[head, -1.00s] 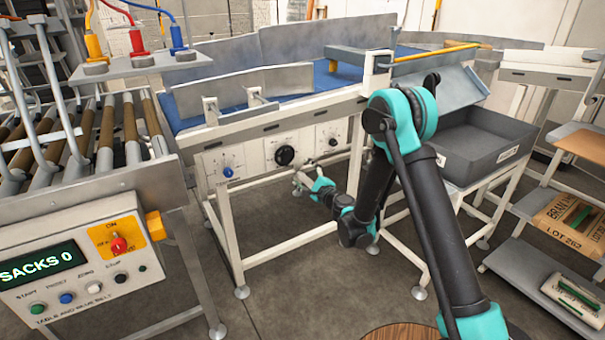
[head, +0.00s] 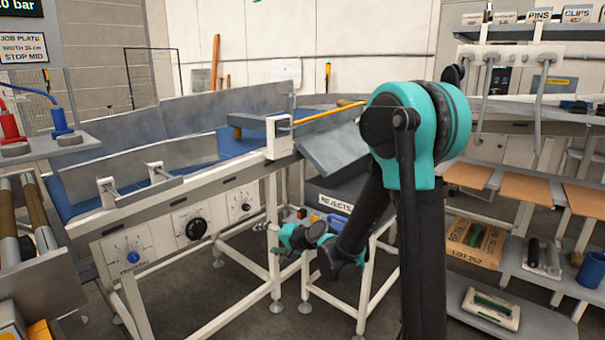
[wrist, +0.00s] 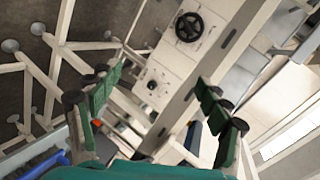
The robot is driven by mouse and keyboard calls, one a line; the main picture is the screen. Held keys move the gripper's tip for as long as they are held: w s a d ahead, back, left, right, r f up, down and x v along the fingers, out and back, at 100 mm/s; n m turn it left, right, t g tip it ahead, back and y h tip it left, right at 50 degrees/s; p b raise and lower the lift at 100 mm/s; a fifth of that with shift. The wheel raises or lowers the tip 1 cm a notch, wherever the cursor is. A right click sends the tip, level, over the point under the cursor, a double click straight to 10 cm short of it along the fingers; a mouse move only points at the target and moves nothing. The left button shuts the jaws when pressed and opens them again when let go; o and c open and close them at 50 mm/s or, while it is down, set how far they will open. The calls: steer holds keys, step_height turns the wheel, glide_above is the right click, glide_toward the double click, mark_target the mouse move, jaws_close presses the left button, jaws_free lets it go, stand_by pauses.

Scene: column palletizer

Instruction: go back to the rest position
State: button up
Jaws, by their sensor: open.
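My gripper (wrist: 155,98) shows in the wrist view with its two green-padded fingers spread wide apart and nothing between them. Beyond the fingers are the white control panel with a black handwheel (wrist: 188,27) and the frame of the conveyor. In the head view my arm is folded down in front of the conveyor (head: 215,150), and its end hangs low near the rejects bin (head: 330,203).
White table legs (head: 275,235) stand close beside my arm's end. Shelves at the right hold a paper sack (head: 475,243), a blue cup (head: 590,270) and a green-labelled pack (head: 491,308). A roller table (head: 35,215) is at the left. Some floor in front is clear.

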steer(key=s+d+f+n+g+h, duration=0.1)
steer(key=s+d+f+h, duration=0.1)
steer(key=s+d, duration=0.6)
steer(key=s+d+f+n+g+h, duration=0.1)
steer(key=s+d+f+n+h, duration=0.1)
steer(key=s+d, duration=0.6)
steer(key=s+d+f+n+g+h, duration=0.1)
steer(key=s+d+f+h, duration=0.3)
steer(key=s+d, duration=0.5)
steer(key=d+g+h, duration=0.1)
steer(key=d+h, duration=0.1)
steer(key=d, duration=0.3)
steer(key=shift+d, duration=0.3)
steer(key=shift+f, duration=0.1)
steer(key=shift+c, duration=0.2)
